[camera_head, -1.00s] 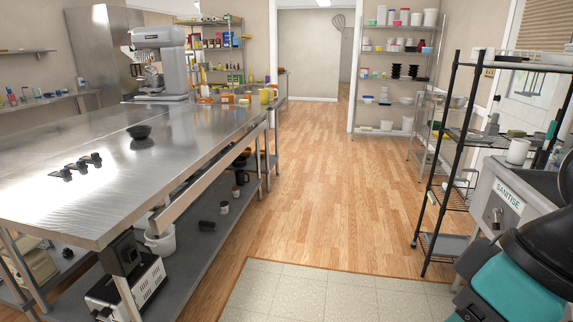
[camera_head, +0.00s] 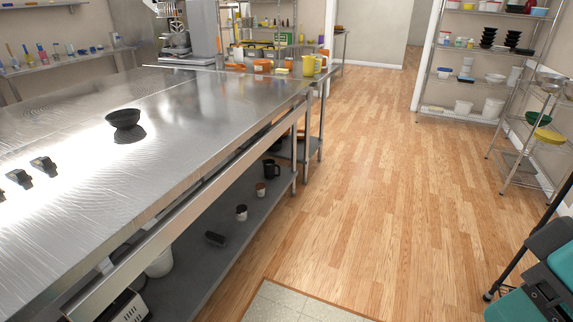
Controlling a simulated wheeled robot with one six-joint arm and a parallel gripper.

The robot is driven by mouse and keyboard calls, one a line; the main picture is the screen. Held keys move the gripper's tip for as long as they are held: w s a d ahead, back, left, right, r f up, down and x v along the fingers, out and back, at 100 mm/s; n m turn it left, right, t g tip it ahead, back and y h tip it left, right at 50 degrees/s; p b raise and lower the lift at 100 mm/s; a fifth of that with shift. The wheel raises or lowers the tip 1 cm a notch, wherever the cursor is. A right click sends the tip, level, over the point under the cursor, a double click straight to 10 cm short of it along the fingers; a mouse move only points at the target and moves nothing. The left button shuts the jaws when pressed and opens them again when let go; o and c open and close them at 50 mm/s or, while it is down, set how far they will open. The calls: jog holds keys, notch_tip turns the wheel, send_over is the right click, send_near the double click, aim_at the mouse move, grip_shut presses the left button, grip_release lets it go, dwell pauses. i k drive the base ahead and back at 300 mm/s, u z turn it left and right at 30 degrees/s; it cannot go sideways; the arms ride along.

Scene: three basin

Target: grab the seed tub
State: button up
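I cannot tell for sure which thing is the seed tub. Candidates on the steel table's lower shelf are a small white jar with a dark top (camera_head: 241,212) and a smaller brownish jar (camera_head: 260,189). An orange-and-white tub (camera_head: 262,66) stands at the table's far end, beside a yellow jug (camera_head: 308,65). Teal and dark parts of my arm show at the lower right edge. My gripper's fingertips are not in view, and no tub is seen held.
The steel table (camera_head: 190,130) fills the left, with a black bowl (camera_head: 123,118) on it. A dark mug (camera_head: 271,171) and a dark cylinder (camera_head: 215,239) are on its lower shelf. Wooden floor (camera_head: 360,170) is clear in the middle. Wire racks (camera_head: 455,117) stand at the right.

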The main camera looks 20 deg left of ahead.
aim_at(242, 217)
jog(key=i, duration=2.05)
jog(key=u, duration=2.6)
